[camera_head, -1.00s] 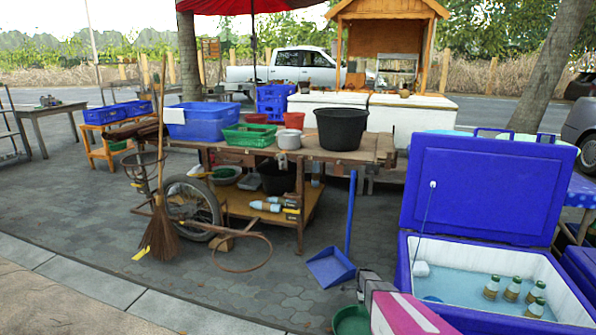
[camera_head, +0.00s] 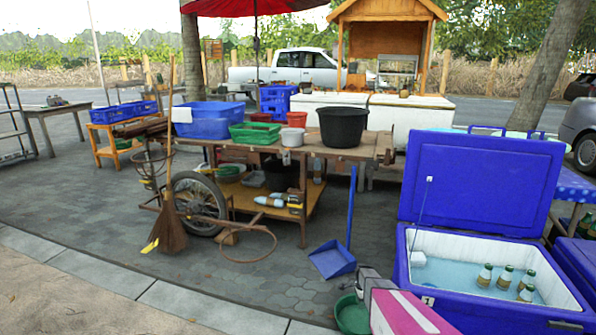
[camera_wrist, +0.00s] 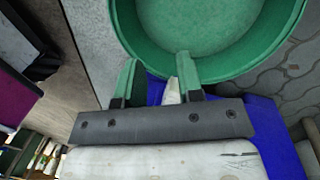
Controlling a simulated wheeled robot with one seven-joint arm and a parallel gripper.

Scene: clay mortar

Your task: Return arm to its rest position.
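My gripper (camera_wrist: 156,82) shows in the wrist view, its two green-tinted fingers well apart. I see nothing gripped between them; a pale strip lies behind the gap. A green bowl (camera_wrist: 215,70) fills the top of that view, and the right fingertip overlaps its rim in the picture. I cannot tell whether they touch. In the head view the green bowl (camera_head: 350,314) is low at the bottom centre.
An open blue cooler (camera_head: 410,275) with bottles stands at the right, beside a pink-and-white box (camera_head: 405,314). A blue dustpan (camera_head: 332,262), a broom (camera_head: 167,235) and a loaded wooden cart (camera_head: 372,148) stand beyond. Paving at the lower left is clear.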

